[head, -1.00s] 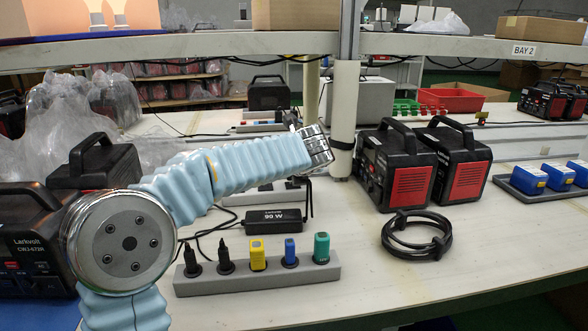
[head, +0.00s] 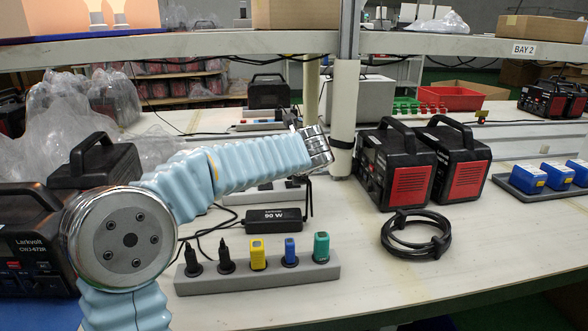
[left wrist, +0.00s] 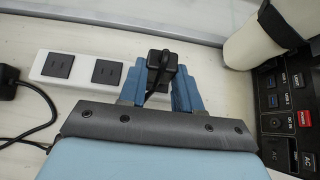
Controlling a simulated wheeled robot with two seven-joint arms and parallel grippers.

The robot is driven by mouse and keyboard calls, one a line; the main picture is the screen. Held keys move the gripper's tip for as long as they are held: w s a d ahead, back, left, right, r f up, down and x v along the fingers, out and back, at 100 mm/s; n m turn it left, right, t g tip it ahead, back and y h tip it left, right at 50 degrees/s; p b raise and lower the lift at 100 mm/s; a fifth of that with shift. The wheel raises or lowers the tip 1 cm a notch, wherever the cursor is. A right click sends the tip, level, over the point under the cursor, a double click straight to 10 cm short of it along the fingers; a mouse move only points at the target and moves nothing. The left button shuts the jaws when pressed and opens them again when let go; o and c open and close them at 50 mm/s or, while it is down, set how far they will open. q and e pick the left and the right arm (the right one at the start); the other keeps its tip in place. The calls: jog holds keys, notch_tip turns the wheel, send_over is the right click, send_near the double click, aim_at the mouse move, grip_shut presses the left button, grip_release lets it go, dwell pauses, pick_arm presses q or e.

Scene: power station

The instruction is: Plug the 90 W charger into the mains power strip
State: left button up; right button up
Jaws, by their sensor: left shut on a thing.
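The black charger (head: 273,221) marked 90 W lies on the bench behind a grey holder strip. The white power strip (head: 238,198) lies behind the charger, partly hidden by my left arm. In the left wrist view, the power strip (left wrist: 48,66) shows two free sockets (left wrist: 60,65) and (left wrist: 106,72) left of my gripper. My left gripper (left wrist: 160,88) has blue fingers shut on a black plug (left wrist: 163,72) with its cord, over the strip's right part. I cannot tell whether the plug is seated. My right gripper is in neither view.
The grey holder (head: 255,281) in front carries several plugs: black, yellow, blue and green. A coiled black cable (head: 416,235) and two red-black power stations (head: 398,180) stand right of a white post (head: 343,118). Another black cord (left wrist: 40,105) lies left in the wrist view. The bench's front right is clear.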

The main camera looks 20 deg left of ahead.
pick_arm(q)
jog(key=shift+f, duration=0.2)
jog(key=shift+f, duration=0.4)
jog(key=shift+f+b, duration=0.3)
jog(key=shift+b, duration=0.05)
dwell(0.6)
jog(key=o, duration=1.2)
jog(key=shift+c, duration=0.2)
jog(key=v, duration=1.4)
jog(key=shift+a, duration=0.1)
